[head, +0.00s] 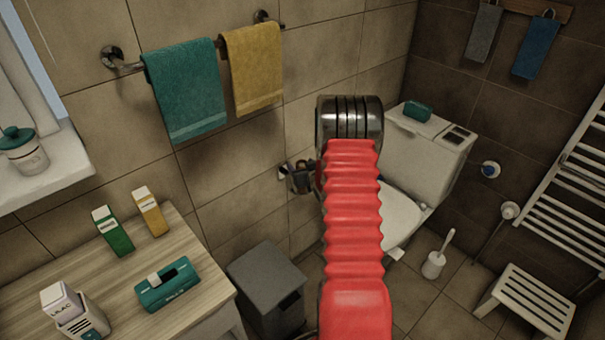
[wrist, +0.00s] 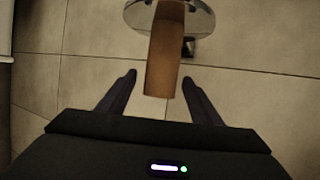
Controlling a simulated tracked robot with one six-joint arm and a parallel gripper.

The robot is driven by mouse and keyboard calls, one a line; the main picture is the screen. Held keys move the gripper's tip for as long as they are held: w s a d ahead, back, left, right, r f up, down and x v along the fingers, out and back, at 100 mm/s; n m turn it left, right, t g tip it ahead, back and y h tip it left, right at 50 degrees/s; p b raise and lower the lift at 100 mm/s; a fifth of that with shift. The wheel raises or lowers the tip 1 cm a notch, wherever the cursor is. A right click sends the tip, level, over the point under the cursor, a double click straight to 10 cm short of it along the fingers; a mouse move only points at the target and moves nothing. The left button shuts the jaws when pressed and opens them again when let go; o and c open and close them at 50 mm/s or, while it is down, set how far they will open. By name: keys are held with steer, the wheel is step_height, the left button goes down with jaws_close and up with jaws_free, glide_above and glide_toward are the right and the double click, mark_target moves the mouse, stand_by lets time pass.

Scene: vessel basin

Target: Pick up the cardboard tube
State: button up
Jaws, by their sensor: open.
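The cardboard tube (wrist: 164,62) is a plain brown cylinder at the top middle of the wrist view. It lies in front of a round chrome holder (wrist: 200,16) near the tiled wall, and its upper end is cut off by the frame. My gripper (wrist: 158,80) is open, with one dark finger on each side of the tube's near end. I see gaps on both sides and no contact. In the head view my red arm hides much of this area, and I cannot make out the tube there.
A grey bin (head: 269,285) stands below, left of my arm. The toilet (head: 427,150) is to the right, with a brush (head: 435,262) and a white stool (head: 526,304). A wooden counter (head: 205,265) with several boxes is at left. Towels (head: 188,88) hang above.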

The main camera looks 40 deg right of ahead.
steer(key=shift+c, duration=0.2)
steer(key=c, duration=1.1)
